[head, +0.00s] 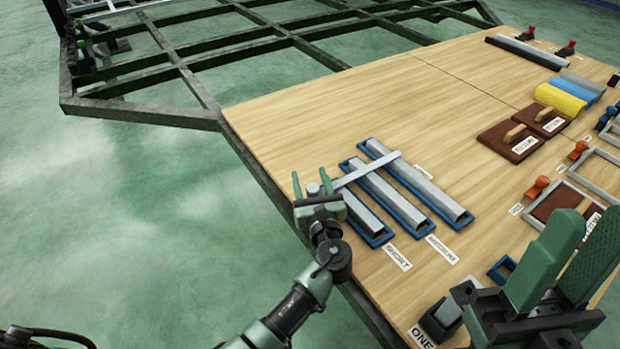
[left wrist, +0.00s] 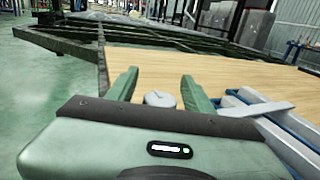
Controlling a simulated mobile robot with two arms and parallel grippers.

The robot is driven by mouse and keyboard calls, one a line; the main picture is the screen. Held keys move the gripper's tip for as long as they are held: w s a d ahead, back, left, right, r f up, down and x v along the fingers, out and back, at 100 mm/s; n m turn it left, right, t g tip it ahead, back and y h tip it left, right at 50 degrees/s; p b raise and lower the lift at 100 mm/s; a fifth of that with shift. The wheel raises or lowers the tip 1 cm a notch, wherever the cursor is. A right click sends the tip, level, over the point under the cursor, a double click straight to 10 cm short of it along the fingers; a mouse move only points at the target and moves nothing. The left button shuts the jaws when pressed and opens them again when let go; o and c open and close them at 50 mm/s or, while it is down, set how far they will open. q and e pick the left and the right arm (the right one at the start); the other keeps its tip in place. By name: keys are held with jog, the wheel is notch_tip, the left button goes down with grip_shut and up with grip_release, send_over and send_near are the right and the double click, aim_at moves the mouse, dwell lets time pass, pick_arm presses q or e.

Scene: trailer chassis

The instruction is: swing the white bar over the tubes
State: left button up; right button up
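Three silver tubes lie side by side in blue trays on the wooden table: the short tube (head: 366,217), the medium tube (head: 391,199) and the long tube (head: 428,187). The white bar (head: 368,171) lies across them near their far ends; it also shows in the left wrist view (left wrist: 256,107). A round grey cap (head: 313,188) stands at the bar's left end. My left gripper (head: 311,186) is open, with one finger on each side of the cap (left wrist: 160,100); contact is unclear. My right gripper (head: 566,245) is at the lower right, its finger gap unclear.
A dark metal chassis frame (head: 190,70) stands beyond the table's left edge. Brown blocks (head: 510,141), yellow (head: 560,100) and blue (head: 578,88) curved pieces and a grey frame (head: 600,170) occupy the right side. The table's far left (head: 330,105) is clear.

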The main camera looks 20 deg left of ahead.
aim_at(314, 193)
pick_arm(q)
jog(key=p+v, duration=0.2)
jog(key=v, duration=0.4)
jog(key=shift+s+d, duration=0.2)
jog(key=shift+s, duration=0.2)
jog(key=shift+s+d, duration=0.2)
jog(key=shift+s, duration=0.25)
